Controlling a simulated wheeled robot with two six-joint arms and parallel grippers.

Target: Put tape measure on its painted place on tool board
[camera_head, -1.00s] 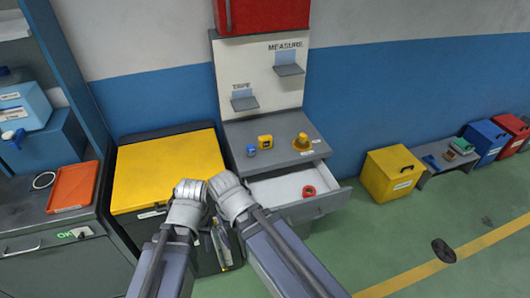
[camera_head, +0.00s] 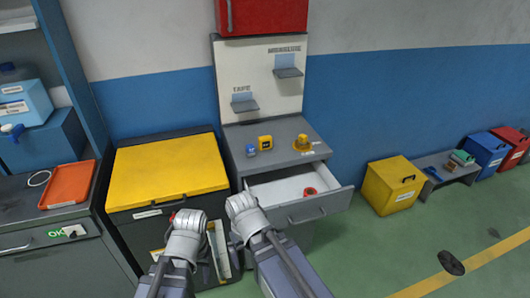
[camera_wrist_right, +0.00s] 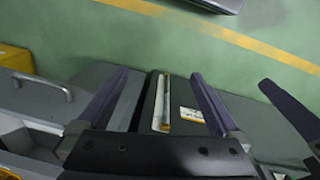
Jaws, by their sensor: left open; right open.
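The yellow tape measure (camera_head: 265,142) stands on the grey cabinet top under the tool board. The white tool board (camera_head: 245,78) carries a small shelf (camera_head: 288,72) with a blue painted patch below the word MEASURE, and another shelf (camera_head: 244,106) with a blue patch below TAPE. Both shelves look empty. My left gripper (camera_head: 187,222) and right gripper (camera_head: 241,204) are in front of the cabinets, apart from the tape measure. In the right wrist view my right gripper's fingers (camera_wrist_right: 158,78) are open with nothing between them.
A blue tape (camera_head: 251,150) and a yellow domed item (camera_head: 302,143) flank the tape measure. An open drawer (camera_head: 322,207) juts out below, holding a red ring (camera_head: 309,191). A yellow-topped cabinet (camera_head: 170,168) stands left. Green floor at right is mostly clear.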

